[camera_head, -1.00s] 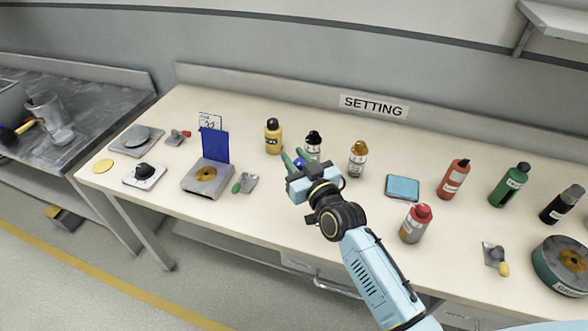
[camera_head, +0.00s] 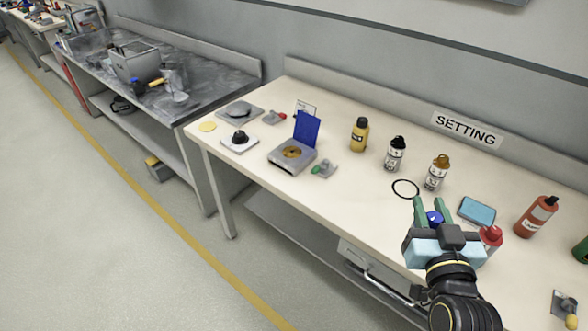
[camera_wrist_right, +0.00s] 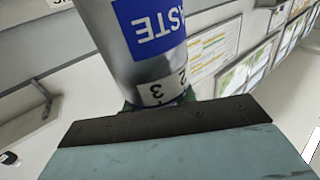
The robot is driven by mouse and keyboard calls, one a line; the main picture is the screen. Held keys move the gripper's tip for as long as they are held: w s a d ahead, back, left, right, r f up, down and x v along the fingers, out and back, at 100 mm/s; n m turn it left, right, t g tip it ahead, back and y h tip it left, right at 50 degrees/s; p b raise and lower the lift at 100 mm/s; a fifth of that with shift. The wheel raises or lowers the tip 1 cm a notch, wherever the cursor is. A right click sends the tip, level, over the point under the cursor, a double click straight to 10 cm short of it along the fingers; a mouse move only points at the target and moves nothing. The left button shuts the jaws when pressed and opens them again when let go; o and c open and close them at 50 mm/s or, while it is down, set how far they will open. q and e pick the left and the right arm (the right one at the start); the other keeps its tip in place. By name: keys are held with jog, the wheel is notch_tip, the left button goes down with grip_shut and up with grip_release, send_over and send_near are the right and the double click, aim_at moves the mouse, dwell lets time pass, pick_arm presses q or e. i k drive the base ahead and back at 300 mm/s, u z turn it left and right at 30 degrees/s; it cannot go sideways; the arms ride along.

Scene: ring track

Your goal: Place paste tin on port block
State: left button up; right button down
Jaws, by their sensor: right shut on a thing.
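My right gripper (camera_head: 432,203) is in the head view at the lower right, above the front part of the cream table. It is shut on the paste tin, whose blue part (camera_head: 434,218) shows between the green fingers. In the right wrist view the paste tin (camera_wrist_right: 150,60) is a grey metal cylinder with a blue label reading "PASTE", upside down in the picture. A grey square block (camera_head: 290,163) with a brass ring and an upright blue panel stands left of centre; I cannot tell for sure that it is the port block. My left gripper is not in view.
A yellow bottle (camera_head: 359,134), a black-capped bottle (camera_head: 395,155) and an amber-capped bottle (camera_head: 437,172) stand behind the gripper. A thin black ring (camera_head: 405,181) lies before them.

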aim_at(292, 153)
jog(key=k, duration=0.85)
jog(key=u, duration=0.75)
jog(key=i, duration=1.95)
jog(key=z, duration=0.75)
